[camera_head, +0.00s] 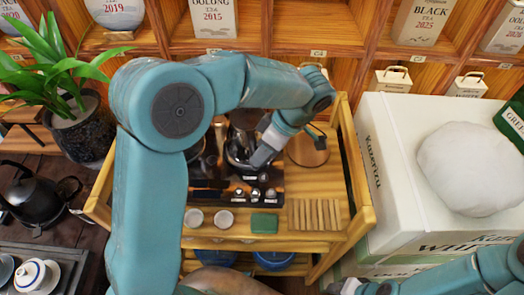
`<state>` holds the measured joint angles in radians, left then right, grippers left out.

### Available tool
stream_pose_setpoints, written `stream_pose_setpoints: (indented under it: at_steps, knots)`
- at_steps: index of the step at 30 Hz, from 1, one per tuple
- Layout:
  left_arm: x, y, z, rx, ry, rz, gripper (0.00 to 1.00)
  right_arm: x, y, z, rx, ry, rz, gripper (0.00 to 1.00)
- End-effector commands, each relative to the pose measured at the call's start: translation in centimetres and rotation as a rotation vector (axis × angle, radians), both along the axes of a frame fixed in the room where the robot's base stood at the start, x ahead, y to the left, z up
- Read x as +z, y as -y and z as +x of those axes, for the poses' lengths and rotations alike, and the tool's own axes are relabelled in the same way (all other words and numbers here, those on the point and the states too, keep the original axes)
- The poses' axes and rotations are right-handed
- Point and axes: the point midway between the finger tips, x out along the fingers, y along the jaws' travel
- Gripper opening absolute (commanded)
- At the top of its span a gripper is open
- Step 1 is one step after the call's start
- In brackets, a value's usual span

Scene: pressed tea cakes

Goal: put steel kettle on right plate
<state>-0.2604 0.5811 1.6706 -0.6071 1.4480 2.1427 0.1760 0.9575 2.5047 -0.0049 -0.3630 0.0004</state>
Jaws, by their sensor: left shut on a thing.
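The steel kettle (236,153) shows as a shiny dark metal shape on the wooden cart, mostly hidden by my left arm. My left gripper (259,157) reaches down at it from the right and is shut on it; the exact grip is hard to see. A round brown plate (307,150), the right plate, lies just right of the gripper, partly covered by my arm. I cannot tell whether the kettle is lifted. My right gripper (362,287) is at the bottom edge, partly cut off, and its jaws are unclear.
The cart (353,222) has raised side rails. Small cups (224,219), a green block (264,223) and wooden slats (314,214) line its front. White boxes (390,150) stand to the right, a potted plant (82,125) and black kettle (35,192) to the left. Shelves stand behind.

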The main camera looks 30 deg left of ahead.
Motion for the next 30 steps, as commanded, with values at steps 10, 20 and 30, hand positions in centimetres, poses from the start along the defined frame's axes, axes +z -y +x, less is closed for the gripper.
stream_pose_setpoints:
  at_steps: [10,20,30]
  knots:
    - [-0.2,0.0,0.0,0.0,0.002,0.001,0.32,-0.2,0.0,0.0,0.0,0.0,0.0,0.43]
    - [1.4,0.6,0.4,-0.001,-0.001,0.001,0.32,1.3,0.0,0.0,0.0,0.0,0.0,0.43]
    - [4.1,1.7,1.1,-0.001,-0.001,0.001,0.32,3.6,0.0,0.0,0.0,0.0,0.0,0.43]
